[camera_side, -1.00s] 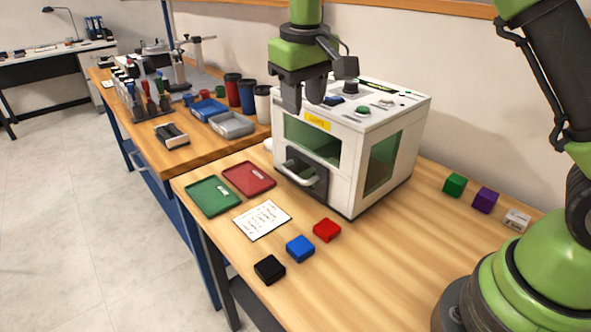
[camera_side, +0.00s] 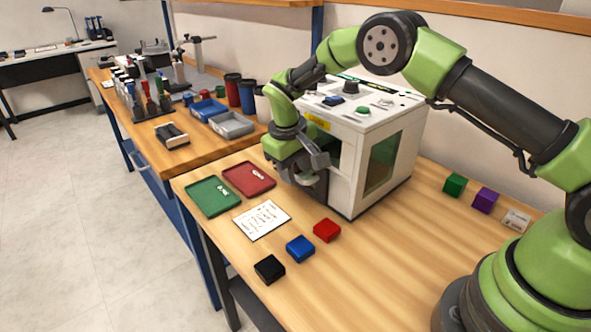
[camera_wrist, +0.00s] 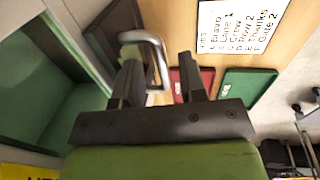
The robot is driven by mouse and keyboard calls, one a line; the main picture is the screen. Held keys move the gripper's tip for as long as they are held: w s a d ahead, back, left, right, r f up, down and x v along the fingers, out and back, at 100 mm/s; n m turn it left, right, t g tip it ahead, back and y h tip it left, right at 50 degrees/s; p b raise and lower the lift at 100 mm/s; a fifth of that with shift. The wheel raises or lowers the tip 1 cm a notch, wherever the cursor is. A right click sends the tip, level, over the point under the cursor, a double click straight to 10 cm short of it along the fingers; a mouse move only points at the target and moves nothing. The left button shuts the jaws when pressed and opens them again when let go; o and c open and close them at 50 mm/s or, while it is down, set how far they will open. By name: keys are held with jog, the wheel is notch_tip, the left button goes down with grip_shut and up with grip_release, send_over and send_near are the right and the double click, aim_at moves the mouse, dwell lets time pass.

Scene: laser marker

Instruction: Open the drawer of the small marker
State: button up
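The small marker (camera_side: 344,190) is a white box with green windows and a yellow label, standing on the wooden table. Its front edge and green window (camera_wrist: 40,70) fill the left of the wrist view. The drawer has a silver bar handle (camera_wrist: 150,40) on a dark front (camera_wrist: 100,35). My gripper (camera_side: 303,178) is low at the marker's front, where it hides most of the drawer. In the wrist view my gripper (camera_wrist: 160,62) is open, with one finger on each side of part of the handle. I cannot tell whether the fingers touch it.
A green tray (camera_side: 208,207) and a red tray (camera_side: 240,188) lie left of my gripper, with a printed card (camera_side: 262,220) in front. Red (camera_side: 327,230), blue (camera_side: 300,248) and black (camera_side: 269,268) blocks lie nearer. The table's right front is clear.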

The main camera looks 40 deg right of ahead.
jog(key=shift+d+f, duration=0.1)
jog(key=shift+f, duration=0.25)
grip_shut()
jog(key=a, duration=1.3)
jog(key=shift+w+a, duration=0.15)
jog(key=shift+a, duration=0.65)
grip_release()
